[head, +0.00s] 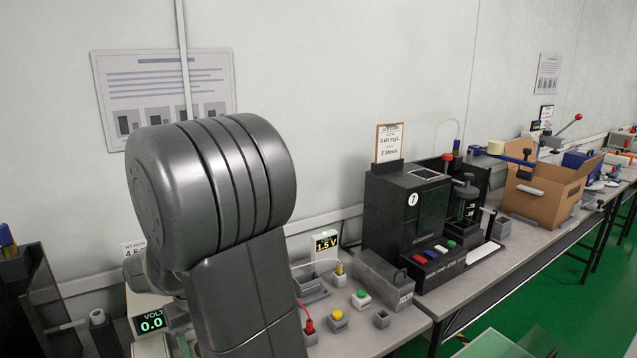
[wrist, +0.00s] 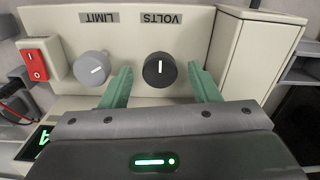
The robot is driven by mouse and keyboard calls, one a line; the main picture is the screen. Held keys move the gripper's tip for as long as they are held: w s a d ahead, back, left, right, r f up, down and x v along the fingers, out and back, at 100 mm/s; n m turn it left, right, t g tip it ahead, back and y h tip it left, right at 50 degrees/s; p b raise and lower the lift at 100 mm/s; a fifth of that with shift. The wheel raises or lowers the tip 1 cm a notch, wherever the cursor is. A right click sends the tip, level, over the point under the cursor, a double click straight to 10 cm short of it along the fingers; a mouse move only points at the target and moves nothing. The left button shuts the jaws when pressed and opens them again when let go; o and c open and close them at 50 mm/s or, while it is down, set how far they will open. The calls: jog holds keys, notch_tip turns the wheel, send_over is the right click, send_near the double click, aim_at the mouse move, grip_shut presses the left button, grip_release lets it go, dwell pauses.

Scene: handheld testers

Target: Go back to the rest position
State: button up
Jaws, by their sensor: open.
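In the wrist view my gripper (wrist: 160,78) is open, with one green finger on each side of the black VOLTS knob (wrist: 158,66). Gaps show between the fingers and the knob, and nothing is held. The grey LIMIT knob (wrist: 93,66) is left of the left finger. Both knobs are on a cream power supply panel (wrist: 126,45), seen upside down. In the head view my arm fills the left foreground and hides my gripper and most of the supply. The supply's VOLT display (head: 151,323) reads 0.0, partly cut off by my arm.
A red rocker switch (wrist: 37,65) is left of the knobs. On the bench, a small 1.5 V display (head: 326,243), yellow button (head: 337,315) and green button (head: 361,294) lie right of my arm. A black tester (head: 405,210) and cardboard box (head: 545,195) stand farther right.

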jog(key=shift+f+m+b, duration=0.1)
jog(key=shift+m+b, duration=0.25)
jog(key=shift+m, duration=0.45)
notch_tip(320, 180, up, 9)
jog(key=shift+f+p, duration=0.15)
jog(key=shift+p, duration=0.65)
